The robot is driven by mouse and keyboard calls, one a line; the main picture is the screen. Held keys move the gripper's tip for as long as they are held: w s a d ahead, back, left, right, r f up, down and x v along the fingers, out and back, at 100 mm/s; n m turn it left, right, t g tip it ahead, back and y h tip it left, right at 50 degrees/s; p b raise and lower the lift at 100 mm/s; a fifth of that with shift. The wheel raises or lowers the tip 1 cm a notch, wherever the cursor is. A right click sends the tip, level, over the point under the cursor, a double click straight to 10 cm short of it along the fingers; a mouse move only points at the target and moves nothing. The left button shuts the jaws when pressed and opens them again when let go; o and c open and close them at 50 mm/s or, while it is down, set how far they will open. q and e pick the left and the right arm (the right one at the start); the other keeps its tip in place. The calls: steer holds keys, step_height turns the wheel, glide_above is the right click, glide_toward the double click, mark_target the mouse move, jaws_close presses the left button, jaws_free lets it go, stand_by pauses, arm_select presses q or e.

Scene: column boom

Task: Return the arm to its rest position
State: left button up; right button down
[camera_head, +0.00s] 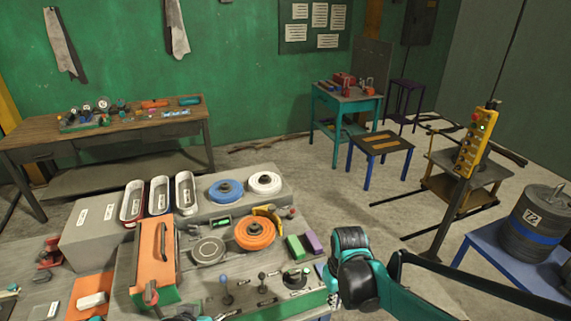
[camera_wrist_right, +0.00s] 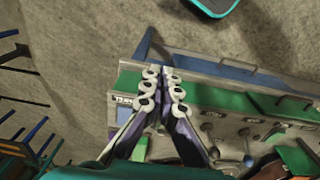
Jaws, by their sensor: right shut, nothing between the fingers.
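My right arm (camera_head: 365,275), teal and black, comes in from the lower right in the head view. Its black, teal-ringed joints stand at the right end of the grey workbench. In the right wrist view my right gripper (camera_wrist_right: 162,76) shows from behind, its two fingers drawn together at the tips with nothing between them. The fingertips overlap the bench's edge in that view; I cannot tell the gap. My left gripper does not show clearly in either view.
The workbench (camera_head: 190,250) holds an orange-topped case (camera_head: 155,255), an orange disc (camera_head: 254,233), a blue disc (camera_head: 226,190) and levers. A yellow button box (camera_head: 476,143) hangs at right. A blue table (camera_head: 485,252) bears a dark weight (camera_head: 541,220). Concrete floor (camera_head: 330,195) lies open behind.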

arm_select(q)
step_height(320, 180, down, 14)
steer(key=b, duration=1.3)
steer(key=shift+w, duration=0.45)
arm_select(e)
steer(key=s+d+f+m+t, duration=0.3)
steer(key=s+d+f+t, duration=0.1)
steer(key=s, duration=0.5)
steer(key=f+t, duration=0.1)
steer(key=t, duration=0.1)
steer(key=shift+d+m+t, duration=0.25)
steer(key=shift+m+t, duration=0.15)
